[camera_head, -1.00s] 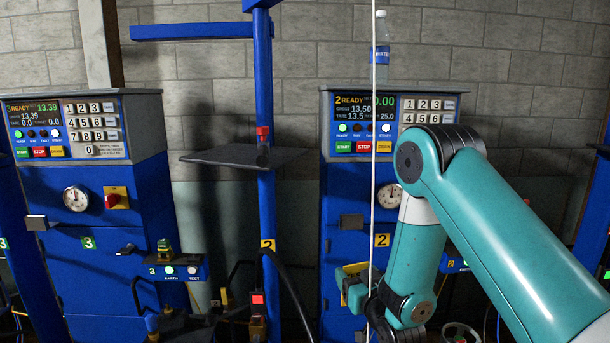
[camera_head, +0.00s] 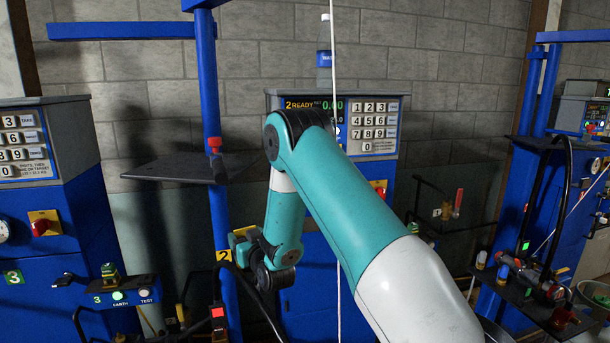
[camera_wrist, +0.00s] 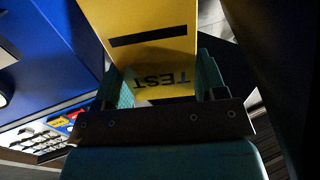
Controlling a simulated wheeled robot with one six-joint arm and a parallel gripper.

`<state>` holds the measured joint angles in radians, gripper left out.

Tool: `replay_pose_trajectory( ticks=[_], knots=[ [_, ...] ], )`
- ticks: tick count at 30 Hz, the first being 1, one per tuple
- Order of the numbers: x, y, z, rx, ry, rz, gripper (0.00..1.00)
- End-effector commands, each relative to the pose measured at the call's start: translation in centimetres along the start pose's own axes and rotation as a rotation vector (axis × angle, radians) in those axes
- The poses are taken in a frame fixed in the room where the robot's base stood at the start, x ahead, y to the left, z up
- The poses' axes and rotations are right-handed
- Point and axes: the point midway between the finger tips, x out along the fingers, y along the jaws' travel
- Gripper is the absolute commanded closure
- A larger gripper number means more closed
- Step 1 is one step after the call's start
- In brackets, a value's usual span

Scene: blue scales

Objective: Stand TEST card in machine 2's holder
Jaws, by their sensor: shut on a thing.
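The yellow TEST card (camera_wrist: 150,40) fills the upper middle of the wrist view, with a black bar and the word TEST upside down. My gripper (camera_wrist: 167,82) is shut on the card's near end, one teal finger on each side. In the head view my gripper (camera_head: 243,240) is small and turned left, in front of machine 2, with a bit of yellow at it. Machine 2 (camera_head: 280,102) is a blue cabinet with a grey top and a lit "2 READY" display. My arm covers much of its front. I cannot make out its card holder.
Machine 3 (camera_head: 60,240) stands at the left, with a small EARTH/TEST box (camera_head: 120,296). A blue post (camera_head: 212,130) with a dark shelf (camera_head: 180,168) stands left of machine 2. A thin white line (camera_head: 334,60) hangs before machine 2. Another blue machine (camera_head: 590,190) is at the right.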

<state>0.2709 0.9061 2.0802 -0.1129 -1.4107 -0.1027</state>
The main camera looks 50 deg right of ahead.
Motion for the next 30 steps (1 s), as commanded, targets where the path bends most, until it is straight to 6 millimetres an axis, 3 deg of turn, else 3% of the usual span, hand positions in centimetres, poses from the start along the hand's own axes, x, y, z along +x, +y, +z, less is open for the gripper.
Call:
replay_pose_trajectory(
  ticks=[1,9,18,24,30],
  knots=[
    [0.8,1.9,-1.3,0.002,0.003,0.031,0.61],
    [3.5,10.5,-5.2,0.002,0.004,0.158,0.61],
    [4.7,19.1,-9.1,-0.004,0.006,0.263,0.61],
    [4.8,21.8,-10.3,-0.008,0.005,0.293,0.61],
    [4.8,22.3,-10.4,-0.008,0.005,0.298,0.61]
  ],
)
